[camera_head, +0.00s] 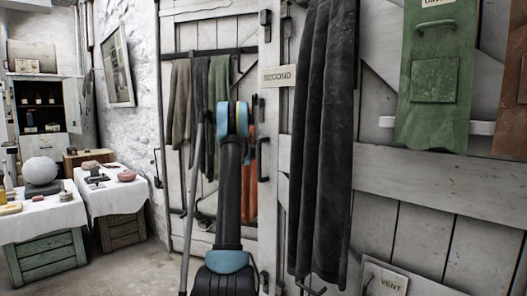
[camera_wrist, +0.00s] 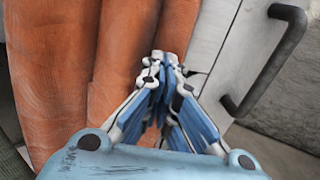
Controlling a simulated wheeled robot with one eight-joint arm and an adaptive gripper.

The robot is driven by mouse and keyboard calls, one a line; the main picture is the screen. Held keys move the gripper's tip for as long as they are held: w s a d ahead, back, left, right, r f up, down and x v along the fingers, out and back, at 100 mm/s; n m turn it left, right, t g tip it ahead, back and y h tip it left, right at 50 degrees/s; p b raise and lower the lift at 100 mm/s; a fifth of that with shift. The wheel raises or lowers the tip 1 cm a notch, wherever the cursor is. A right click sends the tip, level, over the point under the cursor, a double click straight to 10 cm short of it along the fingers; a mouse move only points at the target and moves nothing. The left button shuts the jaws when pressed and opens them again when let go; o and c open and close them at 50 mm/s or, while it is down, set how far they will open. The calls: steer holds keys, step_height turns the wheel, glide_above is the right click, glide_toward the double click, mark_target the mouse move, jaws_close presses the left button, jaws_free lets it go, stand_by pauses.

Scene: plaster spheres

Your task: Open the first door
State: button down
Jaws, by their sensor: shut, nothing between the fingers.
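A white plank door (camera_head: 222,34) with cloths hanging across it stands mid-left in the head view and looks closed. No FIRST label is readable. A plate reading SECOND (camera_head: 279,76) is on the white woodwork right of it. A dark bar handle (camera_head: 263,160) is at that door's right edge. In the wrist view a dark handle (camera_wrist: 272,68) on a pale panel is right of my gripper (camera_wrist: 165,62). My gripper is shut and empty, in front of orange cloth (camera_wrist: 75,75) and apart from the handle. My arm hides the gripper in the head view.
Dark cloth (camera_head: 322,140) hangs right of my arm. A green board (camera_head: 436,75) and a VENT plate (camera_head: 385,281) are further right. Two cloth-covered tables (camera_head: 40,222) (camera_head: 112,195) stand left, one with a plaster sphere (camera_head: 40,171). Floor between tables and door is clear.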

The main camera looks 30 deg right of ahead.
steer(key=shift+w+d, duration=0.2)
steer(key=shift+d, duration=0.25)
steer(key=s+a+f+m+g+y, duration=0.15)
steer(key=s+a+m, duration=0.55)
steer(key=s+a, duration=0.9)
steer(key=s+a+f+m+g+y, duration=0.1)
steer(key=s+a+m+g+y, duration=0.4)
steer(key=s+a, duration=1.15)
steer(key=s+a+f+m+y, duration=0.2)
steer(key=s+a+f+m, duration=0.2)
steer(key=s+a+f, duration=0.3)
steer(key=s+a+f+m+g+y, duration=0.1)
steer(key=s+a+f+m+y, duration=0.2)
steer(key=s, duration=1.5)
steer(key=s+a+f+m+g+y, duration=0.1)
steer(key=s+a+f+m, duration=0.5)
steer(key=s+a+f, duration=0.6)
steer(key=shift+s+a+y, duration=0.15)
steer(key=shift+s+y, duration=0.2)
steer(key=shift+y, duration=0.5)
